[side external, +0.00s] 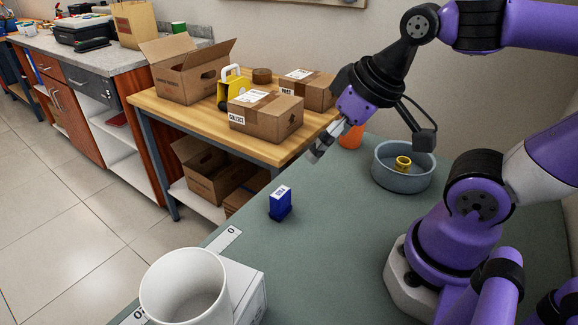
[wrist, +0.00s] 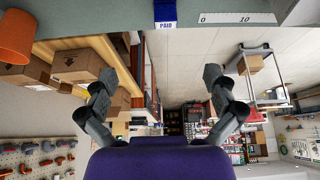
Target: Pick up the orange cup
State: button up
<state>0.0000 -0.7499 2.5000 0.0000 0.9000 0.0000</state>
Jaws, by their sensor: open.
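The orange cup (side external: 351,136) stands on the grey-green work surface (side external: 330,215) near its back edge, partly hidden behind my wrist in the side view. In the wrist view the orange cup (wrist: 16,36) shows at the upper left corner, cut off by the frame edge. My gripper (side external: 318,151) is in the air above the surface, to the left of the cup in the side view. Its two fingers (wrist: 160,88) are spread wide with nothing between them. The fingers are apart from the cup.
A grey round bowl (side external: 391,182) holding a yellow ring (side external: 403,162) stands right of the cup. A blue PAID block (side external: 280,205), a ruler (side external: 225,240) and a white container (side external: 185,290) are toward the front. Cardboard boxes (side external: 265,112) sit on the wooden table behind.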

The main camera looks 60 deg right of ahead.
jog(key=w+d+r+g, duration=0.2)
jog(key=w+d+r, duration=0.1)
jog(key=w+d, duration=0.25)
jog(key=g, duration=0.4)
send_over(352, 128)
jog(key=d, duration=0.3)
notch_tip(352, 128, down, 6)
jog(key=f, duration=0.7)
jog(key=w+f, duration=0.1)
jog(key=f, duration=0.2)
jog(key=shift+w+f, duration=0.1)
jog(key=shift+f, duration=0.1)
jog(key=c, duration=0.9)
